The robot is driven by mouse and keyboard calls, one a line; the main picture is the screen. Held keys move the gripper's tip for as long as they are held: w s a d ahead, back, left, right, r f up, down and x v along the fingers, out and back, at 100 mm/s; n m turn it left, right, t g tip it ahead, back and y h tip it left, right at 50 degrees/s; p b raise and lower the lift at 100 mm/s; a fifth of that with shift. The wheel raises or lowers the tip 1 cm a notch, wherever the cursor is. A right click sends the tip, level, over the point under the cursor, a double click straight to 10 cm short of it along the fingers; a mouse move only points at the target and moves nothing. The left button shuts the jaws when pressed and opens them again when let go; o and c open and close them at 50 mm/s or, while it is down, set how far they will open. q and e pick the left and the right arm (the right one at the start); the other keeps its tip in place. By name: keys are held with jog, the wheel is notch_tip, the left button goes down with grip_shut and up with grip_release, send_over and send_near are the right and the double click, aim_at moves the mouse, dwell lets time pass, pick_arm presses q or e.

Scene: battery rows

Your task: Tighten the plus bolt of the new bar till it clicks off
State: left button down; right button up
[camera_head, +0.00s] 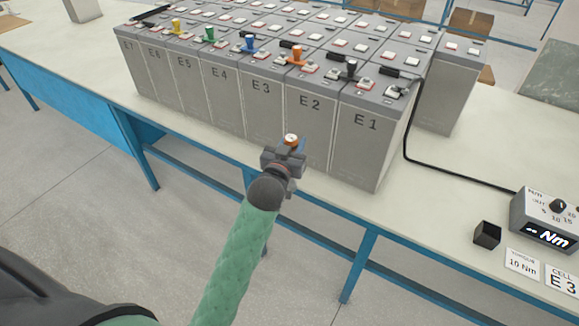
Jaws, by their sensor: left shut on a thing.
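My left gripper (287,158) is in front of the battery row, before the faces of cells E2 (309,104) and E3 (260,88). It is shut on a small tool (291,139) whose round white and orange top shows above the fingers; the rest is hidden. Along the near cell tops stand coloured knobs: yellow (176,26), green (209,34), blue (249,43), orange (297,54) and black (351,69). The held tool is apart from them, nearer to me and lower in the picture. Plus marks and the new bar cannot be told apart. My right gripper is out of view.
A torque box (547,236) reading "-- Nm" stands at right, with a black cable (440,170) running towards the cells. Near it are a black block (487,235), a "10 Nm" card (522,265) and a "CELL E3" card (562,281). The bench (450,190) between is clear.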

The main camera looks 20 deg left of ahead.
pick_arm(q)
jog(key=w+r+p, duration=0.4)
jog(key=w+r, duration=0.2)
jog(key=r, duration=0.9)
jog(key=w+r+h+p, duration=0.1)
jog(key=w+r+p, duration=0.4)
jog(key=r, duration=1)
jog(key=w+r+p, duration=0.3)
jog(key=w+r, duration=0.4)
jog(key=r, duration=0.9)
jog(key=w+a+f+y, duration=0.1)
jog(key=w+a+f, duration=0.1)
jog(key=w+f, duration=0.6)
notch_tip(320, 180, down, 2)
jog(key=shift+w+a+f+p, duration=0.25)
jog(key=shift+w+a+p, duration=0.1)
jog(key=shift+a, duration=0.05)
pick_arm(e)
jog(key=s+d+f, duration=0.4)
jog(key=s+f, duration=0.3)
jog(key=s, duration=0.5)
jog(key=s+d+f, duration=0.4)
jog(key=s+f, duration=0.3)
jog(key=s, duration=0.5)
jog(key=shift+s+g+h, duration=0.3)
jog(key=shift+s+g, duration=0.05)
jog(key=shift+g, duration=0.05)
